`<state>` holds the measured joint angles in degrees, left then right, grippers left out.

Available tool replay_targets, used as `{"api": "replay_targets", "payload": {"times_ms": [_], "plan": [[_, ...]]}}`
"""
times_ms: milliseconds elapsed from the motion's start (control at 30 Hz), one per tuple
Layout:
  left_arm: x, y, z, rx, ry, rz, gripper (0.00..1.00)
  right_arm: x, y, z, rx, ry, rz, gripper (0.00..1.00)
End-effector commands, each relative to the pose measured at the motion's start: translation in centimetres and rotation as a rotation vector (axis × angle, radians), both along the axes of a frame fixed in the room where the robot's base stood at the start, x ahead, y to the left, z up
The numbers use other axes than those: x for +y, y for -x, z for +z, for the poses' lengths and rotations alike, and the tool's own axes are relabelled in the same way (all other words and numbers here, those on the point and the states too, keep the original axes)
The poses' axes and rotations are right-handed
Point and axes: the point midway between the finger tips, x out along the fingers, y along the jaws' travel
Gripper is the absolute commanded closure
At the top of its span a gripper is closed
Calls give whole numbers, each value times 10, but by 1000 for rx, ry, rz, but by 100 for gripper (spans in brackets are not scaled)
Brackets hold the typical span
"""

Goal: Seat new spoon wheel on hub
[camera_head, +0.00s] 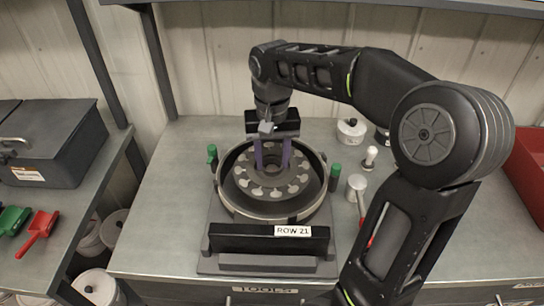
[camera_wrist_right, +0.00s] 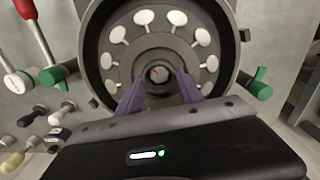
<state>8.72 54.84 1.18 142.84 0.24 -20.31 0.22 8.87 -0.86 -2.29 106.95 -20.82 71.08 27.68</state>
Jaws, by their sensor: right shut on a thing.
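The spoon wheel (camera_head: 272,189) is a dark grey disc with a ring of pale spoons. It lies inside the round housing of the seed meter (camera_head: 269,213), under my right gripper (camera_head: 271,165). In the right wrist view the wheel (camera_wrist_right: 187,36) fills the upper middle. My right gripper (camera_wrist_right: 160,98) has its purple fingers on either side of the raised hub (camera_wrist_right: 157,76) at the centre, shut on the wheel's middle. The wheel looks roughly level within the housing rim. Whether it touches the seat beneath is hidden. My left gripper is not in view.
Green-handled latches (camera_head: 334,177) stand on both sides of the housing. A metal tool with a red handle (camera_head: 357,188), a white knob (camera_head: 370,157) and a white canister (camera_head: 351,131) are at the right. A dark toolbox (camera_head: 54,148) and red scoop (camera_head: 38,231) are on the left bench.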

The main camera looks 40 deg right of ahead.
Motion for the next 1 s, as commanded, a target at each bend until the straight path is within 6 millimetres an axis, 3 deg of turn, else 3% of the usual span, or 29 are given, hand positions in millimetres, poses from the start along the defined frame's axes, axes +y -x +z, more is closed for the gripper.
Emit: {"api": "replay_targets", "payload": {"times_ms": [1000], "plan": [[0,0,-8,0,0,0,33,0,0,-12,-1,1,0,95]]}}
